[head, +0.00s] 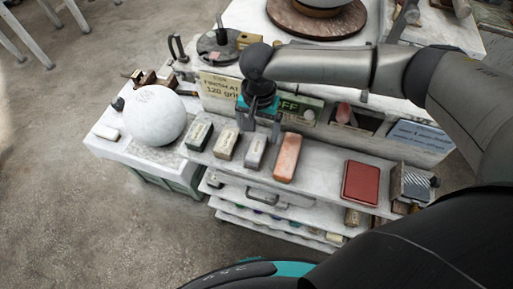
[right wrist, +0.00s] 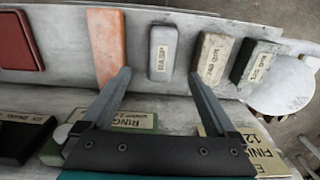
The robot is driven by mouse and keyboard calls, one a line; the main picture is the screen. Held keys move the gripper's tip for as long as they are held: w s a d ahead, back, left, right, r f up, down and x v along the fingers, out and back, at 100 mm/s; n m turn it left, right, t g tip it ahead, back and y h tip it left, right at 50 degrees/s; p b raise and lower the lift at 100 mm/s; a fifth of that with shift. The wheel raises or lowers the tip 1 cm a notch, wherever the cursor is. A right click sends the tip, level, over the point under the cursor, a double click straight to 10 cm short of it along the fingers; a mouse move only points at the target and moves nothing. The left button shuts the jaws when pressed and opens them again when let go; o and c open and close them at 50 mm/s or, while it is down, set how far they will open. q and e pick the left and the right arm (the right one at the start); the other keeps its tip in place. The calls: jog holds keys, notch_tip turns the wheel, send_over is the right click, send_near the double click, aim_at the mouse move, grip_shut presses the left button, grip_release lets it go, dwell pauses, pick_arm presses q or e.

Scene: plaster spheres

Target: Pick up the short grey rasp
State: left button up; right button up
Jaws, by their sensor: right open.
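The short grey rasp (head: 256,151) lies on the light shelf in a row of blocks, between a beige block and a salmon-coloured one. In the right wrist view the rasp (right wrist: 162,52) shows its "RASP" label and lies ahead, in line with the gap between the fingers. My right gripper (head: 260,124) is open and empty, just behind the rasp's back end in the head view; its fingertips (right wrist: 159,74) reach to either side of the rasp's near end in the wrist picture. I cannot tell the height between them. My left gripper is out of view.
The beige block (head: 227,143), dark green block (head: 199,134) and salmon block (head: 288,157) lie close by. A red pad (head: 361,182) is further right. A white sphere (head: 155,115) stands at the left. A signed ledge (head: 219,88) rises behind.

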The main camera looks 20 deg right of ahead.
aim_at(258, 144)
notch_tip(258, 144, down, 3)
jog(key=shift+r, duration=0.1)
jog(key=shift+f, duration=0.8)
jog(key=f, duration=0.3)
jog(key=shift+w+f, duration=0.15)
jog(key=shift+w, duration=0.05)
jog(key=shift+f+b, duration=0.3)
jog(key=shift+f, duration=0.25)
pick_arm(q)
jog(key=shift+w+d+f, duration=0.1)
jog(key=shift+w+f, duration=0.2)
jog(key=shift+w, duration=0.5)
pick_arm(e)
jog(key=shift+c, duration=0.3)
jog(key=shift+c, duration=0.7)
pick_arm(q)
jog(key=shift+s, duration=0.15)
pick_arm(e)
grip_shut()
